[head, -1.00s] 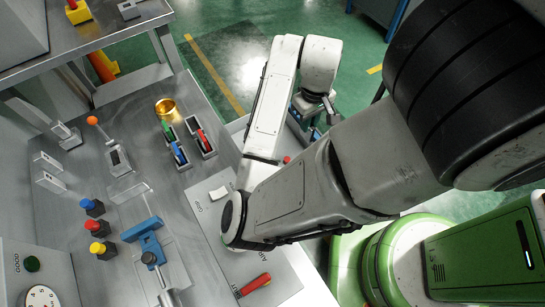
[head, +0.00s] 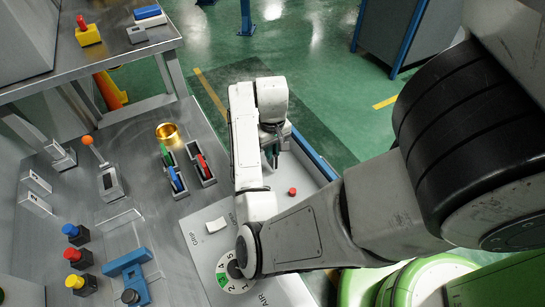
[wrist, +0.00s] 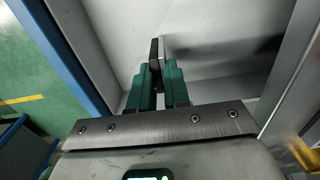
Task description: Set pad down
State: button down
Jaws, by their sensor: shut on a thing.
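My gripper (wrist: 159,88) has green fingers, shut on a thin dark pad (wrist: 154,52) that stands on edge and sticks out past the fingertips in the wrist view. Beyond it lies a pale surface with a dark shadow. I cannot tell whether the pad touches that surface. In the head view my gripper (head: 272,155) points down over the pale, blue-edged area right of the workbench. The pad is too small or hidden to make out there.
A red knob (head: 292,191) stands near my gripper. The bench holds a brass ring (head: 167,132), trays with coloured pieces (head: 202,163), a lever (head: 90,145), blue, red and yellow buttons (head: 79,258) and a blue clamp (head: 127,262). Green floor lies beyond.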

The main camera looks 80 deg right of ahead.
jog(key=shift+f, duration=1.5)
jog(key=shift+f+b, duration=0.15)
jog(key=shift+b, duration=0.15)
jog(key=c, duration=1.1)
grip_release()
notch_tip(320, 180, up, 12)
jog(key=p, duration=0.5)
jog(key=shift+r, duration=0.2)
